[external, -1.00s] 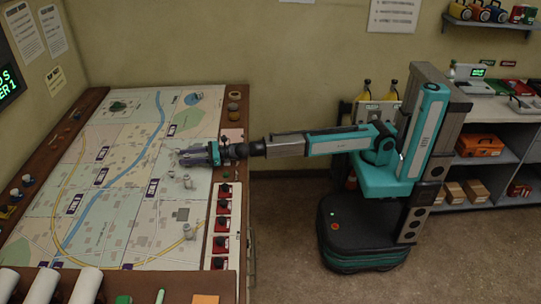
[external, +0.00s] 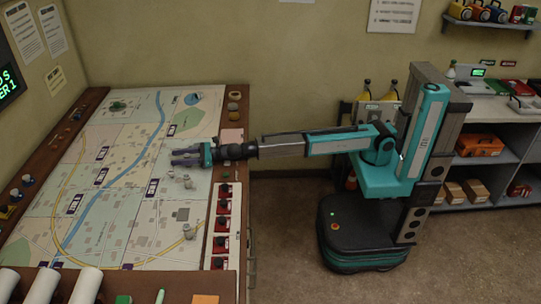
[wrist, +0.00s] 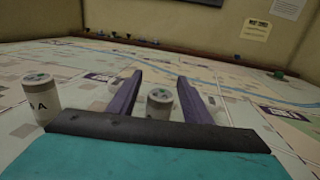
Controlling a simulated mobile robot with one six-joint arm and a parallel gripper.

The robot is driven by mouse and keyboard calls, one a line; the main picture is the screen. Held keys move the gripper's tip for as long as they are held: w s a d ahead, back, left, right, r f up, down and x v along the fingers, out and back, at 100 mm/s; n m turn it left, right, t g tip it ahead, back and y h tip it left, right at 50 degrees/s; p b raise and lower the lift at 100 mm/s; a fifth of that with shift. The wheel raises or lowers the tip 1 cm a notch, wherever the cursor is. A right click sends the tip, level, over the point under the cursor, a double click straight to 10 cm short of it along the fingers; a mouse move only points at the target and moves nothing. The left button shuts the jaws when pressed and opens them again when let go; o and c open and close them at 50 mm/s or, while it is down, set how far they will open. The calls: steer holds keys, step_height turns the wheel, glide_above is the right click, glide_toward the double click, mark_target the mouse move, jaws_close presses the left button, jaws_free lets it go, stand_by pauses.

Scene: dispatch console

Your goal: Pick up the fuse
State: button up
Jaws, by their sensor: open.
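My gripper (external: 176,158) is open over the map table (external: 130,107), with its fingers pointing left in the external view. In the wrist view, my gripper (wrist: 158,85) has its two purple fingers spread. A short pale cylinder with a greenish marked top (wrist: 159,103) appears between them, not gripped; its lower part is hidden by the gripper body. A larger pale cylinder marked "A" (wrist: 40,100) stands outside the left finger. I cannot tell for certain which piece is the fuse. Small pale cylinders (external: 188,182) also stand on the map just in front of the gripper in the external view.
Another small pale piece (external: 188,231) stands nearer the front of the map. A strip of red switches (external: 221,222) runs along the table's right side. White rolls (external: 86,286) lie at the front edge. Much of the map's middle is clear.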

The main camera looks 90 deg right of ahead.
jaws_close()
steer(key=shift+r, duration=0.15)
step_height(320, 180, up, 4)
steer(key=p, duration=0.4)
steer(key=shift+f, duration=0.25)
steer(key=shift+s+f, duration=0.1)
steer(key=shift+s, duration=0.2)
steer(key=s+d+r+p, duration=0.1)
steer(key=s+d, duration=0.1)
steer(key=s, duration=1.3)
steer(key=shift+d+r+p, duration=0.15)
steer(key=shift+r+p, duration=0.05)
steer(key=shift+p, duration=0.1)
steer(key=shift+s, duration=0.1)
